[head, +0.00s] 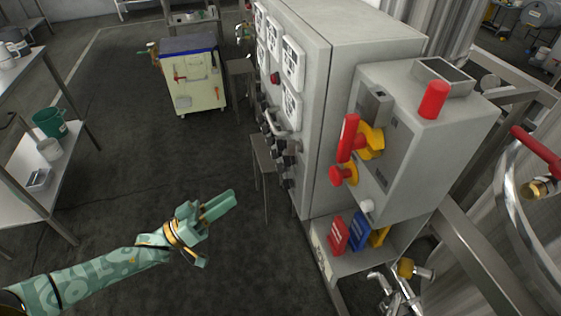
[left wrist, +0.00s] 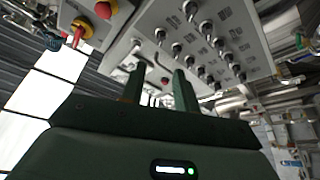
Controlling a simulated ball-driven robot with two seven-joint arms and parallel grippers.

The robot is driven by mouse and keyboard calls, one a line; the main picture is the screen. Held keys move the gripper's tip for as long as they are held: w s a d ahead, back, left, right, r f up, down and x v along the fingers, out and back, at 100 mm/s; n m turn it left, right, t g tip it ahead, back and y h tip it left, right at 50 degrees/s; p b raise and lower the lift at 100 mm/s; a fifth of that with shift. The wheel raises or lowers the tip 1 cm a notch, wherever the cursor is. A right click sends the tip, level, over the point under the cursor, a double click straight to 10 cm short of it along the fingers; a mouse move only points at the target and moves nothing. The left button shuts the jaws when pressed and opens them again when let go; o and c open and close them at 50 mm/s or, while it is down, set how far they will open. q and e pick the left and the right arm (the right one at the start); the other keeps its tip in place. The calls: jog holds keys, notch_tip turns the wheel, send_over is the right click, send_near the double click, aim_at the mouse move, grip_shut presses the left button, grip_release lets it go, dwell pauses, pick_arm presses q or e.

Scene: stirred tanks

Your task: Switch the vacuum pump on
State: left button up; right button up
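A tall grey control cabinet (head: 366,36) stands right of centre in the head view. Its left face carries white gauges, a red button (head: 275,78) and dark switches (head: 283,158). The left wrist view shows a grey panel (left wrist: 232,22) with several switches (left wrist: 205,28) and a small red button (left wrist: 165,81). I cannot read which switch is the vacuum pump's. My left gripper (head: 225,204) is left of the cabinet, apart from it, above the floor. In the left wrist view its fingers (left wrist: 158,88) stand apart, empty, pointing towards the panel. My right gripper is not in view.
A shelf below holds red and blue tags (head: 338,235). A stool (head: 264,155) stands by the cabinet.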

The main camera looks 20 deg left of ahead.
aim_at(289, 160)
pick_arm(q)
jog(key=x, duration=1.5)
grip_shut()
